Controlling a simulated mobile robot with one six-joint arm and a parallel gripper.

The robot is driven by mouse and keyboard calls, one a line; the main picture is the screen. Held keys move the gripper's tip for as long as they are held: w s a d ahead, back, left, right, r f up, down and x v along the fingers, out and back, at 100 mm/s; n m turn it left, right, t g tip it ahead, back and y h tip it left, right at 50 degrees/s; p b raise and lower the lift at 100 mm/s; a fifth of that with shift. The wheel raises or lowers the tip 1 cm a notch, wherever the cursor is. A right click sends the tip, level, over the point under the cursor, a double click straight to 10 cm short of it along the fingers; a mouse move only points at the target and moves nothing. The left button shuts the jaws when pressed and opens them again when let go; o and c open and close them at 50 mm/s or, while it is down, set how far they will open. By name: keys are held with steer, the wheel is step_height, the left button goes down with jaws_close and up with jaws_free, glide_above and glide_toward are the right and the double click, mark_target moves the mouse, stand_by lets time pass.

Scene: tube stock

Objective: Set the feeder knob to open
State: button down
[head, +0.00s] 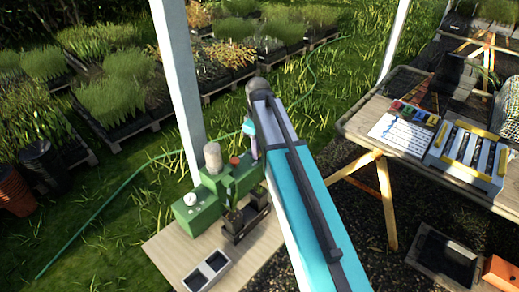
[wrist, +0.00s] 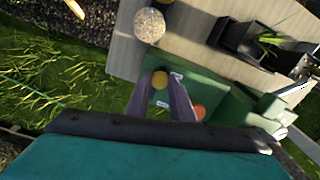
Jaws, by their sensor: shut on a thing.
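The green feeder (head: 200,212) stands on a pale wooden board, with a round white dial on its front at the left. In the wrist view its green body (wrist: 205,75) lies beyond my fingers. My gripper (wrist: 160,78) has its two grey fingers on either side of a round yellow knob (wrist: 160,81) and is shut on it. The knob's pointer and setting cannot be made out. An orange-red round part (wrist: 198,112) sits just right of the fingers; it also shows in the head view (head: 235,160). In the head view the knob and fingertips cannot be made out.
A jar of pale grains (wrist: 150,25) stands close to the fingers. Black pots (head: 240,220) with a plant stand in front of the feeder. A white post (head: 180,80) rises behind it. A table (head: 350,127) with trays stands at right.

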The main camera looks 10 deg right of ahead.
steer(key=shift+w+a+r, duration=0.1)
steer(key=shift+w+a, duration=0.55)
steer(key=shift+w, duration=0.35)
steer(key=shift+w+a, duration=0.65)
steer(key=shift+w, duration=0.3)
steer(key=c, duration=1.5)
jaws_free()
steer(key=shift+c, duration=0.2)
steer(key=shift+r, duration=0.6)
step_height(320, 180, up, 12)
steer(key=b, duration=0.3)
steer(key=shift+r, duration=0.25)
steer(key=shift+s, duration=0.1)
